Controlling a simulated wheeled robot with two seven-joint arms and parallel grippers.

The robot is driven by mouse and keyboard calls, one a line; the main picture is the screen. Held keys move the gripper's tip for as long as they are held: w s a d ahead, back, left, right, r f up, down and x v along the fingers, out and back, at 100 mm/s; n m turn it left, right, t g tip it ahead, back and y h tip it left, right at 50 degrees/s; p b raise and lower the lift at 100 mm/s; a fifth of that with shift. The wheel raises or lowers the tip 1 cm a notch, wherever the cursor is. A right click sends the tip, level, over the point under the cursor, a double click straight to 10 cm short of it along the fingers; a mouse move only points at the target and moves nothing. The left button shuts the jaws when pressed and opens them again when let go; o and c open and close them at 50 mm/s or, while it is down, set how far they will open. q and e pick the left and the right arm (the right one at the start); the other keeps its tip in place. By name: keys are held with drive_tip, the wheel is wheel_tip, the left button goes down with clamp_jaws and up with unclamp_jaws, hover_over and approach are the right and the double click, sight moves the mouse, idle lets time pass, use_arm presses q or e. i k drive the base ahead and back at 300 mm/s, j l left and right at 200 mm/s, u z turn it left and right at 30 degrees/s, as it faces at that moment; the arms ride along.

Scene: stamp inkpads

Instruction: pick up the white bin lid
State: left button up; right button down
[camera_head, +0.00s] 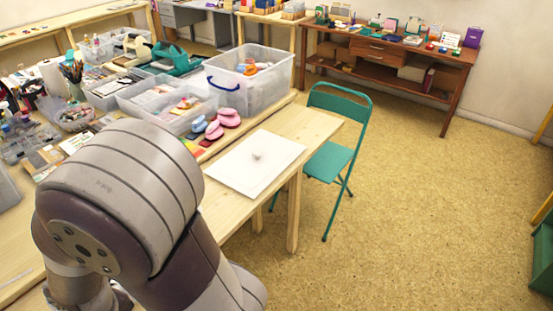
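A white flat rectangular sheet, which looks like the white bin lid (235,170), lies flat on the right end of the light wood table. A small pale greyish mark or object (257,155) shows near its middle; I cannot tell which it is. An open clear bin (278,88) with a blue handle stands behind it, with several coloured items inside. A large link of my own arm fills the lower left and hides part of the table. Neither of my grippers shows in this view.
Pink and blue inkpad-like pieces (229,117) lie left of the white sheet, beside a low clear tray (157,118) of small items. A green folding chair (331,162) stands against the table's right side. The floor (430,210) to the right is clear.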

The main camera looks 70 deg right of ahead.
sight(251, 167)
drive_tip(key=z, duration=2.45)
drive_tip(key=i+l+u, duration=0.25)
drive_tip(key=i+l, duration=0.4)
drive_tip(key=i, duration=0.25)
drive_tip(key=i+l+u, duration=0.25)
drive_tip(key=i+l, duration=0.6)
drive_tip(key=i+l+u, duration=0.25)
drive_tip(key=i+l, duration=0.5)
drive_tip(key=l, duration=0.2)
